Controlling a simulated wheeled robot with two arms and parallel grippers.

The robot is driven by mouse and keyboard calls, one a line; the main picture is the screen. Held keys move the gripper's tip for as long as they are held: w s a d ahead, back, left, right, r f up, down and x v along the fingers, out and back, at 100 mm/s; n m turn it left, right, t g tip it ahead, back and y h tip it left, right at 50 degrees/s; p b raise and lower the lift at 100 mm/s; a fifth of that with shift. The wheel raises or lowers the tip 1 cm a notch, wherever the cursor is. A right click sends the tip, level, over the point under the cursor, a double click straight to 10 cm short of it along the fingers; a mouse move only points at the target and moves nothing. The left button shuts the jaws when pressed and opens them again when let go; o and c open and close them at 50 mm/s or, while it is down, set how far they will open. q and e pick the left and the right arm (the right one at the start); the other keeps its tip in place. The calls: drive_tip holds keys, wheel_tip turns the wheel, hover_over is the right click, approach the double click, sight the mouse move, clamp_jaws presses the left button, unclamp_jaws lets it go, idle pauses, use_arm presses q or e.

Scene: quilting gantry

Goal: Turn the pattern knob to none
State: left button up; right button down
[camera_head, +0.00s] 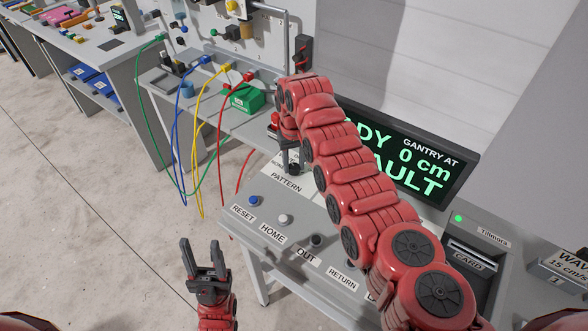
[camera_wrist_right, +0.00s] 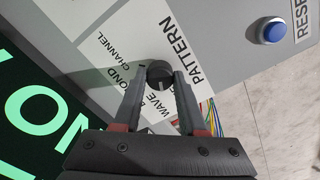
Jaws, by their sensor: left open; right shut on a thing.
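The pattern knob (camera_wrist_right: 158,72) is a small black round knob on a white label plate, beside the word PATTERN. My right gripper (camera_wrist_right: 159,82) has its two fingers closed on either side of it. A pale mark shows on the knob's lower face in the wrist view, roughly towards the WAVE label; the exact setting is hard to read. In the head view the knob (camera_head: 294,169) is small and dark under my right gripper (camera_head: 291,158), and part of its label plate is hidden by my arm. My left gripper (camera_head: 203,262) is open and empty, left of the panel.
The grey panel has a blue RESET button (camera_head: 253,201), a HOME button (camera_head: 285,219) and an OUT button (camera_head: 316,241). A display (camera_head: 425,165) behind my right arm partly reads FAULT and 0 cm. Coloured cables (camera_head: 198,130) hang at the back left. Open floor lies left.

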drive_tip(key=n+b, duration=0.3)
drive_tip(key=shift+f, duration=0.2)
drive_tip(key=shift+r+n+b, duration=0.15)
drive_tip(key=shift+n+b, duration=0.75)
drive_tip(key=shift+b, duration=0.1)
drive_tip(key=shift+c, duration=2.3)
unclamp_jaws()
